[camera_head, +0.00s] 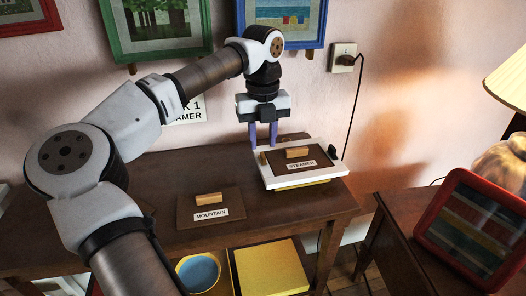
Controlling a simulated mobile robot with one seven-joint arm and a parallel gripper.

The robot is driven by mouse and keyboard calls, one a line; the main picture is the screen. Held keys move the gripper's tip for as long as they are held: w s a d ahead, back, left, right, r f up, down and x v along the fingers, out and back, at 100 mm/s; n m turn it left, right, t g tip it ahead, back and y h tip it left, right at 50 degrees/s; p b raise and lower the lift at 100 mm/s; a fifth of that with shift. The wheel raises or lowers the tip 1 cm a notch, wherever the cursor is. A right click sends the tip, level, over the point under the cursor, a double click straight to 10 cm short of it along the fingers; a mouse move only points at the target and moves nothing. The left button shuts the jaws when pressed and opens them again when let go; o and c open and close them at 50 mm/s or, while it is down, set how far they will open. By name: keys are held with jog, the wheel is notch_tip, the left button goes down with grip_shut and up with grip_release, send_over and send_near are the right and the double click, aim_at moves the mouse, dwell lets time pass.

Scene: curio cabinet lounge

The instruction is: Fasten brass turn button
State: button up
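A white picture frame (284,182) lies face down on the wooden table at the right, with a brown back panel (318,156) in it. The panel bears a light wooden handle block and a label reading STEAMER. A small tan piece (263,158) stands at the frame's left side and may be the brass turn button; it is too small to be sure. A small dark piece (332,152) sits at the right side. My gripper (263,146) points down just above the frame's left side, its two purple fingers apart with nothing seen between them.
A brown panel labelled MOUNTAIN (230,217) with a wooden handle lies on the table (335,203) left of the frame. A wall outlet (343,58) with a hanging cord is behind. A red-framed picture (428,223) and a lamp (508,82) stand at right.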

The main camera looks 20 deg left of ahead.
aim_at(263, 154)
jog(key=shift+f, duration=1.9)
grip_shut()
